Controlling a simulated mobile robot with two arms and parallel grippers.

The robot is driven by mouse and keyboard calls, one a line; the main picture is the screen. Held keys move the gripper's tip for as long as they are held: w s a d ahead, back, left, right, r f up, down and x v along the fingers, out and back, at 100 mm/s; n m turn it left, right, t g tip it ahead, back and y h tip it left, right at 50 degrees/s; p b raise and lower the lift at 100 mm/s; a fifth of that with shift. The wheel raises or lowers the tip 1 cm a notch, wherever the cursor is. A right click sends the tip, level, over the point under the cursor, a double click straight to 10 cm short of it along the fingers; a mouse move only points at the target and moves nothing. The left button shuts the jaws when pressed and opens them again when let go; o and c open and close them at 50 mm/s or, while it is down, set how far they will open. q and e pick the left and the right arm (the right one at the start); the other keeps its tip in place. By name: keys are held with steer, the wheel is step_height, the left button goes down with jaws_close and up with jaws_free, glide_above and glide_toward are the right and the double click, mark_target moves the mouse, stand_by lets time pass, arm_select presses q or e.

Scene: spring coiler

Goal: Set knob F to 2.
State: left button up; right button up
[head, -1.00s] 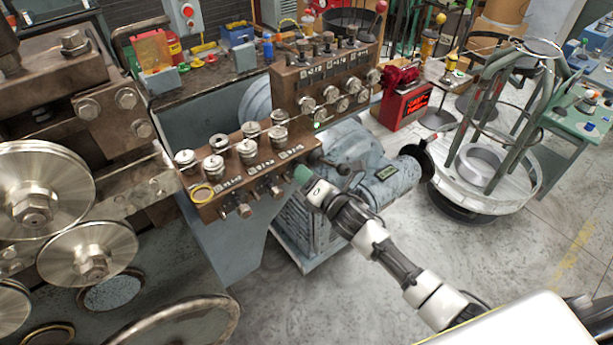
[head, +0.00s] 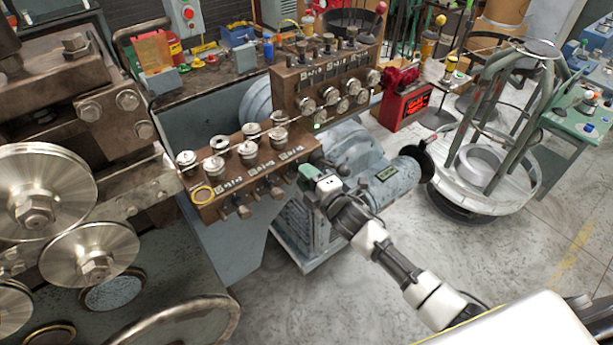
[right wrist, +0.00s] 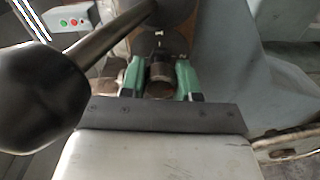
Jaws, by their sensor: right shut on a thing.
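My right gripper (head: 308,171) is at the right end of the lower brown roller block (head: 262,172). In the right wrist view its two green fingers (right wrist: 160,84) are closed on the sides of a dark round knob (right wrist: 160,70). In the head view the gripper hides this knob. I cannot read a letter or a setting on it, so I cannot tell whether it is knob F. Several other small knobs, such as one metal knob (head: 244,211), stick out along the front of the block. My left gripper is not in view.
An upper brown block (head: 290,95) with rollers stands behind. A blue-grey motor (head: 385,185) is close to my right wrist. A dark rounded ball on a rod (right wrist: 40,95) looms at the left of the right wrist view. Open floor (head: 400,260) lies at lower right.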

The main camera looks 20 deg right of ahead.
steer(key=shift+m, duration=0.4)
steer(key=o, duration=0.6)
steer(key=b+v, duration=0.2)
steer(key=v, duration=0.9)
